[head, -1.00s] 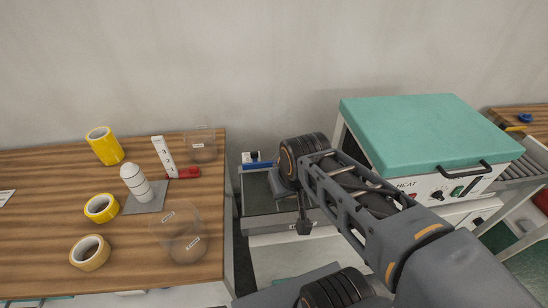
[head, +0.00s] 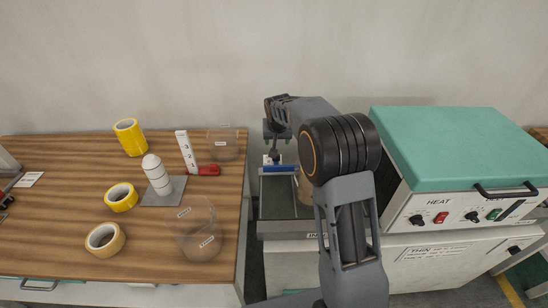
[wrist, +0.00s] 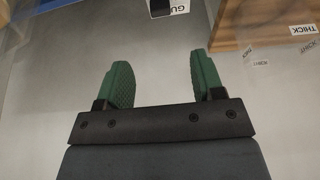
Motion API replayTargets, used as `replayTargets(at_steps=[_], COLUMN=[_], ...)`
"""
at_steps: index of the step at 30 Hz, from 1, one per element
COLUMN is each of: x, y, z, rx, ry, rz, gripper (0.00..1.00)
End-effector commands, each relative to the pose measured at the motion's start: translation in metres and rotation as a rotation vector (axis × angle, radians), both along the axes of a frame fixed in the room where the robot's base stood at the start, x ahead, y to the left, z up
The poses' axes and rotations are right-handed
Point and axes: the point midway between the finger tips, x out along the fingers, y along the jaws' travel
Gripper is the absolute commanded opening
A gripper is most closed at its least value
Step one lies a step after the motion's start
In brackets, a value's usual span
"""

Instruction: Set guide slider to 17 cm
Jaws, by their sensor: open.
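The blue guide slider (head: 279,169) with a white part shows on the grey conveyor bed between the wooden table and the heater. My gripper (head: 273,157) is just above and behind it in the head view, partly hidden by my arm. In the wrist view my gripper (wrist: 162,70) is open, with its two green fingers apart and nothing between them. I cannot read any scale or the slider's position in cm.
A heater with a teal lid (head: 452,145) stands close right of my arm. Grey surface lies under my fingers.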

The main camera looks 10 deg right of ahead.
Motion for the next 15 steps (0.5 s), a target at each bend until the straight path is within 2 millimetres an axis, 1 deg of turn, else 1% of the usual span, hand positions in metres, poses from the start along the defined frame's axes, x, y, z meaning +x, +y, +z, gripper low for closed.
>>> replayTargets(at_steps=[3,8,11,15], x=[0.008,0.016,0.022,0.032], y=[-0.001,-0.002,-0.004,-0.006], z=[-0.010,-0.025,-0.041,-0.067], rx=[0.000,0.000,0.000,0.000], ry=[-0.001,0.000,0.001,0.002], rz=[-0.005,-0.008,-0.008,-0.007], gripper=[0.62,0.62,0.62,0.62])
